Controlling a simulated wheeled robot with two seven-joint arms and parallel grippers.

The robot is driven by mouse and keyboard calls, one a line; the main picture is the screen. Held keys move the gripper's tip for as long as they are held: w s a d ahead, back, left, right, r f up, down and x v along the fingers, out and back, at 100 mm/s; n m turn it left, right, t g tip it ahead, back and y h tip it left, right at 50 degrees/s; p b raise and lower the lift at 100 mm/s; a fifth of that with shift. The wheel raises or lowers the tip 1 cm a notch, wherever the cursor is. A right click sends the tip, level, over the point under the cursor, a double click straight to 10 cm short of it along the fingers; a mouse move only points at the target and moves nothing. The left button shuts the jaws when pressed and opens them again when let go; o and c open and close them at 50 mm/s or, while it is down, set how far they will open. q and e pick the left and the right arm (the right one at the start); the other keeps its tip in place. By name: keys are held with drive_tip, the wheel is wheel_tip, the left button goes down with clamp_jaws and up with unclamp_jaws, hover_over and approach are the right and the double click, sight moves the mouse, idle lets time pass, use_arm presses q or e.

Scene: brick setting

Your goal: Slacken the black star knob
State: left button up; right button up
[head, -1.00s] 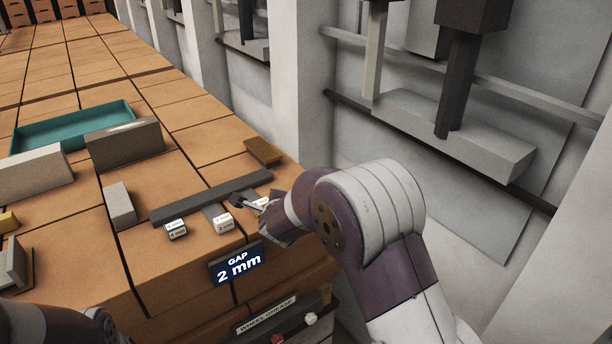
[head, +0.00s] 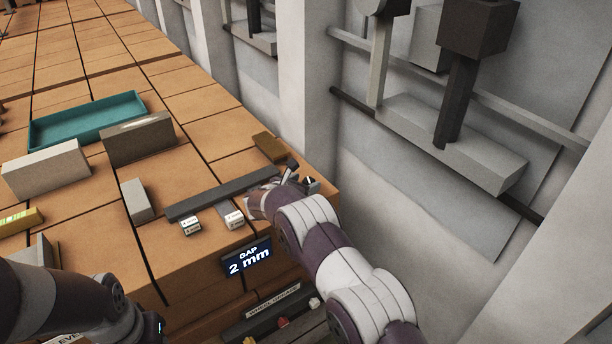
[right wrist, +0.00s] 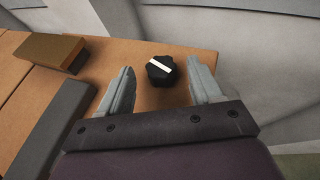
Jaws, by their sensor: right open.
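The black star knob (right wrist: 161,70) has a white stripe across its top and sits near the bench's edge in the right wrist view. In the head view, a small part of the knob (head: 309,181) shows beside my right gripper. My right gripper (right wrist: 162,67) is open, with one finger on each side of the knob in the picture and visible gaps between. I cannot tell how far its tips are above the bench. In the head view my right gripper (head: 299,177) is at the bench's right edge. My left arm shows at bottom left; its gripper is out of view.
A dark long bar (head: 222,194) and a brown block (head: 270,147) lie close to the right gripper. A teal tray (head: 88,122) is farther back. Wall fixtures stand to the right.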

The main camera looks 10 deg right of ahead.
drive_tip(key=shift+x, duration=0.8)
